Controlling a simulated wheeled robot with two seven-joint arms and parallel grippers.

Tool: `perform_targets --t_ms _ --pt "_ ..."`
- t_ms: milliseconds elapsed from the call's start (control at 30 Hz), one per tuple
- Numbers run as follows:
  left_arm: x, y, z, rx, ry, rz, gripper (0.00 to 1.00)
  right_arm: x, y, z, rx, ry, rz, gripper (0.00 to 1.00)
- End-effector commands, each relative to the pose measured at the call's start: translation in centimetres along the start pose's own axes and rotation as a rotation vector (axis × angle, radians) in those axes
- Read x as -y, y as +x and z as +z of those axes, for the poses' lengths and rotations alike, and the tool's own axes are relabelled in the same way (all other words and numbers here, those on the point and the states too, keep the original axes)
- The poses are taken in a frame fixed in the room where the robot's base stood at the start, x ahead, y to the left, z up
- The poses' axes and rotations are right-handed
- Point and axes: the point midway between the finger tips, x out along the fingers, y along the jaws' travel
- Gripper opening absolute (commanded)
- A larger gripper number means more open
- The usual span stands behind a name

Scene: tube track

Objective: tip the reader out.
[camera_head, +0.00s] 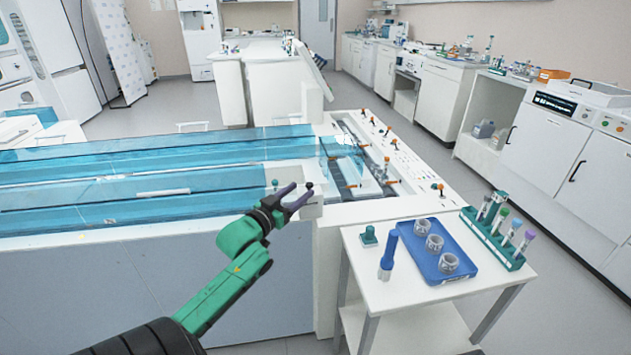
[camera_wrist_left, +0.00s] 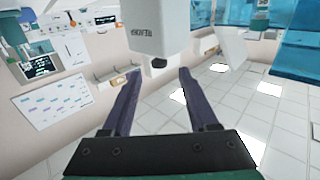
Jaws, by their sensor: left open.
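My left gripper (camera_head: 302,190) is open at the near edge of the white track bench, its purple fingers pointing away from my arm. A small dark knob (camera_head: 309,185) shows at the fingertips. In the left wrist view the open left gripper (camera_wrist_left: 158,74) has a dark knob (camera_wrist_left: 158,63) between and just beyond its tips, under a white block (camera_wrist_left: 155,25) with upside-down lettering. I see no gap closed on the knob. My right gripper is out of view.
Blue transparent covers (camera_head: 150,205) run along the bench. A teal knob (camera_head: 276,183) is left of my fingers.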

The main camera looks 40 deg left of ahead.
Motion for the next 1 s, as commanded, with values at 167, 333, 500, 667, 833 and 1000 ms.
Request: perform_targets --t_ms 167,333,500,667,833,1000 --pt "0.0 4.4 -0.1 -0.004 -0.002 -0.001 0.59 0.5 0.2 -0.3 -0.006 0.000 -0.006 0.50" --pt "0.0 7.4 0.0 -0.001 0.000 -0.001 0.59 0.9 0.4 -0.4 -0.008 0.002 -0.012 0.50" --pt "0.0 8.5 0.1 0.001 0.000 -0.001 0.59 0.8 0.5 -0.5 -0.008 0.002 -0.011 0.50" --pt "0.0 8.5 0.1 0.002 0.000 0.000 0.59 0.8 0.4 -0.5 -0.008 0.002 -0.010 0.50" --pt "0.0 8.4 0.1 0.002 0.000 0.000 0.10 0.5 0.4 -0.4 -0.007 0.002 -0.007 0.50" --pt "0.0 8.4 0.1 0.002 0.000 0.000 0.00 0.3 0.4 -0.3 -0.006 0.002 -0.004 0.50"
